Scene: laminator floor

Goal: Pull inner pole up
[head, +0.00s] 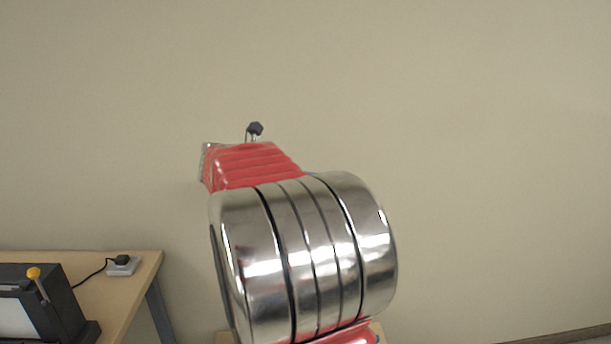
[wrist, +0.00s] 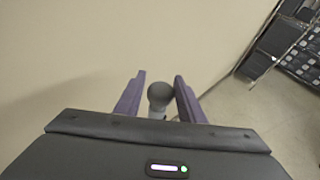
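In the wrist view a rounded grey knob (wrist: 159,94) sits on a short pale stem, which I take to be the top of the inner pole (wrist: 157,115). My gripper (wrist: 160,82) has its two purple fingers on either side of this knob, with a narrow gap showing on each side. It looks open, around the knob and not pressed on it. The lower pole is hidden by my gripper body. In the head view my arm hides the gripper; a small dark knob (head: 255,128) on thin metal shows above my red link, and I cannot tell what it belongs to.
A bare wall fills the back. A rack with dark items (wrist: 290,45) stands at upper right in the wrist view.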

